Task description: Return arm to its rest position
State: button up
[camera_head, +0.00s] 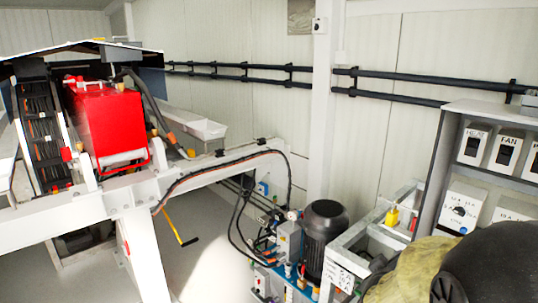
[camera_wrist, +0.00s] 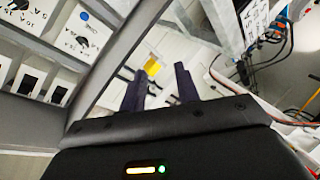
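My gripper (camera_wrist: 160,82) shows in the wrist view with its two dark fingers apart and nothing between them. Beyond the fingers are a yellow part (camera_wrist: 153,66) and pale framework, with a grey control cabinet to the left. The fingers look clear of these things, though the exact distance is hard to tell. In the head view a dark rounded part of my arm (camera_head: 490,268) fills the lower right corner. The gripper fingers cannot be made out in that view.
The grey cabinet (camera_head: 452,142) with white switch boxes stands at the right, close to my arm. A black motor (camera_head: 324,225) and pale frame stand left of it. A red tank (camera_head: 108,122) sits on a white beam structure at the left. Open floor (camera_head: 205,255) lies between.

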jog(key=s+a+f+m+g+y, duration=0.4)
jog(key=s+a+f+g+y, duration=0.3)
jog(key=s+a+f, duration=0.5)
jog(key=a+g, duration=0.1)
jog(key=g, duration=0.1)
jog(key=shift+s+a+f+m+g+y, duration=0.2)
jog(key=shift+a+f+m+g+y, duration=0.1)
jog(key=shift+a+f, duration=0.1)
